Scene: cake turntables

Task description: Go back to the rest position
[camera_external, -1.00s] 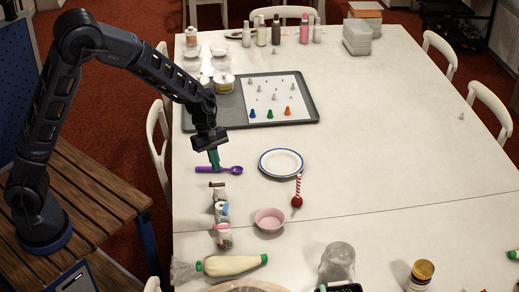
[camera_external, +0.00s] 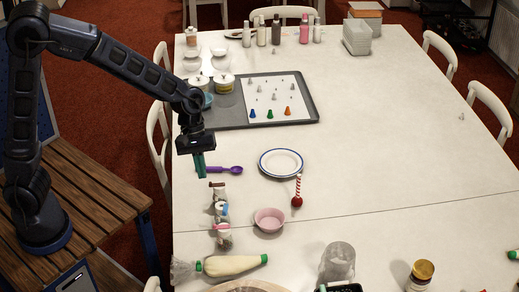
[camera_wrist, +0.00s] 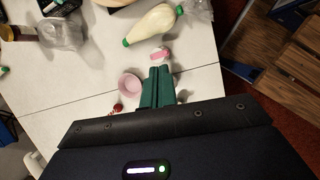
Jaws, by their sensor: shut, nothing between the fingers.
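My gripper (camera_external: 200,166) is shut with nothing between its green fingers. In the external view it is above the left edge of the white table (camera_external: 390,170), just left of the purple scoop (camera_external: 228,169) and partly in front of its left end. In the wrist view the shut fingers (camera_wrist: 158,86) point toward the table, with the pink bowl (camera_wrist: 130,86) and a pink-capped container (camera_wrist: 160,55) beyond them.
A white plate (camera_external: 281,163), the pink bowl (camera_external: 269,220) and a row of small containers (camera_external: 221,215) stand near my gripper. A grey tray (camera_external: 300,90) with piping tips lies behind. A piping bag (camera_external: 231,264) lies at the front. The table's right side is mostly clear.

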